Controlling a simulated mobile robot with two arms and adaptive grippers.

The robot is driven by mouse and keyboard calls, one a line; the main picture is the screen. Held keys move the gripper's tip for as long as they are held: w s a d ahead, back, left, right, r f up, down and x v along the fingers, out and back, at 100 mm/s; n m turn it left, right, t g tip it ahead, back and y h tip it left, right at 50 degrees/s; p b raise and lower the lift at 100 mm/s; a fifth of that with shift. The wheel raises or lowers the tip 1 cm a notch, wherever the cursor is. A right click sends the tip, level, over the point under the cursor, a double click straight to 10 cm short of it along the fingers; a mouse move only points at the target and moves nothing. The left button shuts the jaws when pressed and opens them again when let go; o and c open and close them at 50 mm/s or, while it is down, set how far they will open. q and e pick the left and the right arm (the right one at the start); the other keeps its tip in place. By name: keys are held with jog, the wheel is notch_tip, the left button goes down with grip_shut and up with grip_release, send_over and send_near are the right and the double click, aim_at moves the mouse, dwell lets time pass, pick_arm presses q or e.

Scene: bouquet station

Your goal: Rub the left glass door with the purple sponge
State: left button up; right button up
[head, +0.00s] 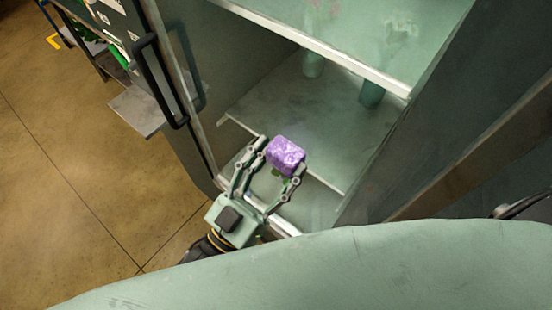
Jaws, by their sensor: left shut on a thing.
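My left gripper (272,168) reaches up from the bottom of the head view. Its fingers are closed on the purple sponge (286,153), a small block with a mottled surface at the fingertips. The sponge is in front of the cabinet's lower shelf area; whether it touches any surface I cannot tell. The left glass door (205,65) stands to the upper left of the gripper, with a pale frame edge and a black bar handle (160,83). The sponge appears apart from this door. My right gripper is not in view.
The cabinet has a pale-edged upper shelf (320,47) and a lower shelf (300,95) with green cylindrical vessels (371,95). A dark panel (440,125) bounds it on the right. A grey ledge (138,110) juts out at left. Brown floor (70,170) is open at left.

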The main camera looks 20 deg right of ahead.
pick_arm(q)
jog(key=shift+w+a, duration=0.55)
jog(key=shift+w, duration=0.25)
jog(key=shift+w+a, duration=0.55)
jog(key=shift+w, duration=0.2)
jog(key=shift+w+a+b, duration=0.1)
jog(key=shift+w+a, duration=0.65)
jog(key=shift+w, duration=0.3)
jog(key=shift+w+a+b, duration=0.15)
jog(key=shift+w+a, duration=0.6)
jog(key=shift+w, duration=0.25)
jog(key=shift+w+a+b, duration=0.1)
jog(key=shift+w+a, duration=0.65)
jog(key=shift+w, duration=0.3)
jog(key=shift+s, duration=0.15)
jog(key=shift+s+a+p, duration=0.2)
jog(key=shift+s+a, duration=0.35)
jog(key=shift+a, duration=0.25)
jog(key=shift+s+a+p, duration=0.25)
jog(key=shift+s+a, duration=0.35)
jog(key=shift+a, duration=0.2)
jog(key=shift+s+a+p, duration=0.2)
jog(key=shift+s+a, duration=0.35)
jog(key=shift+a, duration=0.25)
jog(key=shift+s+a+p, duration=0.15)
jog(key=shift+s+a, duration=0.3)
jog(key=shift+a, duration=0.2)
jog(key=shift+s+a+p, duration=0.15)
jog(key=shift+s+a, duration=0.3)
jog(key=shift+a, duration=0.15)
